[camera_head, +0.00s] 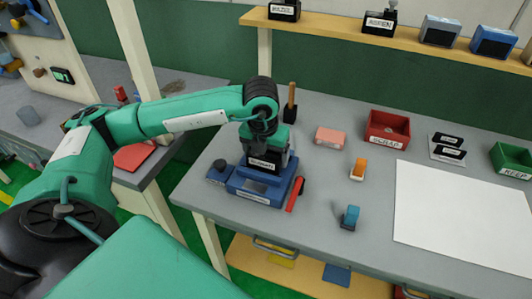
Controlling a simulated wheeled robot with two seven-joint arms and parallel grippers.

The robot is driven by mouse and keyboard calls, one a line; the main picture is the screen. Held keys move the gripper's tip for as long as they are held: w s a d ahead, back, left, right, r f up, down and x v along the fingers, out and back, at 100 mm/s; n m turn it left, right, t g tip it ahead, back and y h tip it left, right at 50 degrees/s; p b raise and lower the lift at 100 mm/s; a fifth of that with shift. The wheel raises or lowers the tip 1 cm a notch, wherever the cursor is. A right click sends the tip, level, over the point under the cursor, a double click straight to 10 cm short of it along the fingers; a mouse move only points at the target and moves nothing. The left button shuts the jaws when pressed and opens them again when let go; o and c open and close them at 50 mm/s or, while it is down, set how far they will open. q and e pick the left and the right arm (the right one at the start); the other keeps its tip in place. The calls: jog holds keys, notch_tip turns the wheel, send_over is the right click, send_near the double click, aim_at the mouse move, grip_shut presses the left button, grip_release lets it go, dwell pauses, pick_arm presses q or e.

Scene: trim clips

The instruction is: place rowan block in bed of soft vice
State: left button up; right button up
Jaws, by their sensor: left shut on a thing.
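My left gripper (264,149) points down over the blue soft vice (250,195) near the left end of the grey bench. It is shut on a dark block with a white label (263,163), which I take to be the rowan block; the label is too small to read surely. The block is between the vice's jaws or just above its bed; I cannot tell whether it touches the bed. The gripper hides the block's top and part of the vice. My right gripper is not in view.
A red bar (295,194) lies right of the vice. Orange (358,168) and blue (349,217) clips, a pink block (329,136), a red scrap bin (387,130), a green keep bin (513,160) and a white sheet (460,215) are further right. A shelf (350,32) spans behind.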

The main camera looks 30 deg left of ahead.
aim_at(263, 157)
pick_arm(q)
jog(key=shift+f, duration=0.2)
jog(key=o, duration=0.9)
jog(key=shift+r, duration=0.1)
jog(key=shift+o, duration=0.5)
jog(key=shift+r, duration=0.55)
jog(key=r, duration=0.3)
jog(key=s+r+b, duration=0.1)
jog(key=r, duration=0.5)
jog(key=shift+s+d+r, duration=0.25)
jog(key=shift+r, duration=0.1)
jog(key=shift+s+r, duration=0.15)
jog(key=shift+r, duration=0.5)
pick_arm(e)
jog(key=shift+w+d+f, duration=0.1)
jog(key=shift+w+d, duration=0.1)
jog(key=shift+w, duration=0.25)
